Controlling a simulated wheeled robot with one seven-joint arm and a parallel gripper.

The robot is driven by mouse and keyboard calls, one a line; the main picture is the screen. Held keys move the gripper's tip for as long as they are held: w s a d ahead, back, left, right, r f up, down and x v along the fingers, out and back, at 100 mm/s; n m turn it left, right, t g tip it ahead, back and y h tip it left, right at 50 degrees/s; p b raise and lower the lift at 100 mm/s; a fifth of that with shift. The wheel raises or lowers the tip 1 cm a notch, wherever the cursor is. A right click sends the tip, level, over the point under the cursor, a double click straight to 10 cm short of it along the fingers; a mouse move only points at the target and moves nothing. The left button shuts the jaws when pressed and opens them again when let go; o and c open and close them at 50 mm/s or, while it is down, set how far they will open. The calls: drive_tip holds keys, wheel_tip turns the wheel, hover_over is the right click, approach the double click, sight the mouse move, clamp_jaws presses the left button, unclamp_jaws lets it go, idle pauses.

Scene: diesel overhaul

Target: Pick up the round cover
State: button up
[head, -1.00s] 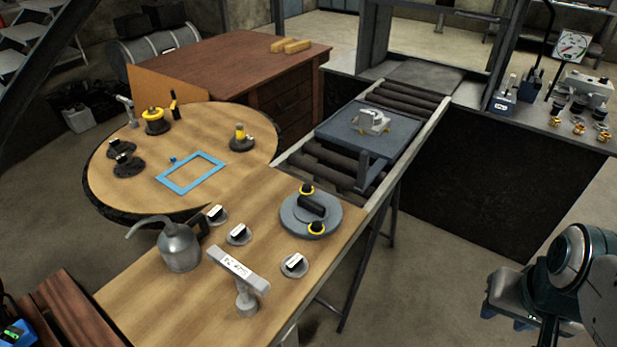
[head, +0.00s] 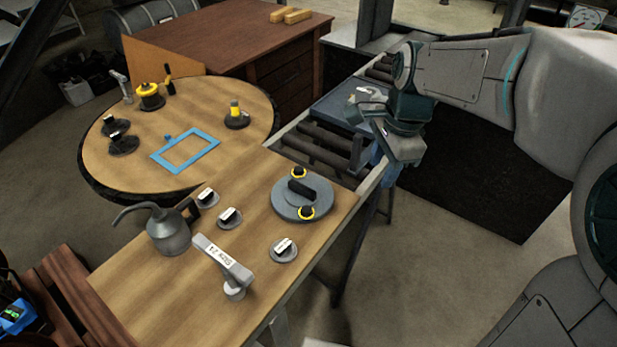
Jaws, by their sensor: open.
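The round cover (head: 290,211) is a grey disc with a black bar handle and two yellow-ringed black knobs. It lies flat near the right edge of the wooden bench top (head: 130,295) in the head view. My gripper (head: 381,153) is up and to the right of the cover, apart from it, by the near end of the roller conveyor. It is open. Its fingers are small and partly hidden behind its own body, and I see nothing held in it.
Several small discs with handles, such as one (head: 283,252), lie near the cover. A labelled T-shaped post (head: 234,290) and an oil can (head: 168,235) stand on the bench. A grey tray (head: 340,105) sits on the conveyor behind my gripper.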

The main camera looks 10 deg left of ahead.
drive_tip(key=w+a+m+p, duration=0.1)
drive_tip(key=w+a+m, duration=0.35)
drive_tip(key=a, duration=0.55)
drive_tip(key=m+h, duration=0.1)
drive_tip(key=m, duration=0.5)
hover_over(302, 187)
drive_tip(key=a, duration=0.1)
drive_tip(key=shift+n+g, duration=0.25)
drive_tip(key=shift+g, duration=0.15)
wheel_tip(302, 187, down, 10)
drive_tip(key=shift+s+p, duration=0.1)
drive_tip(key=shift+p, duration=0.3)
drive_tip(key=f, duration=0.2)
drive_tip(key=d+f, duration=0.1)
drive_tip(key=f, duration=0.1)
drive_tip(key=shift+p, duration=0.35)
drive_tip(key=shift+f, duration=0.65)
drive_tip(key=shift+r, duration=0.1)
clamp_jaws()
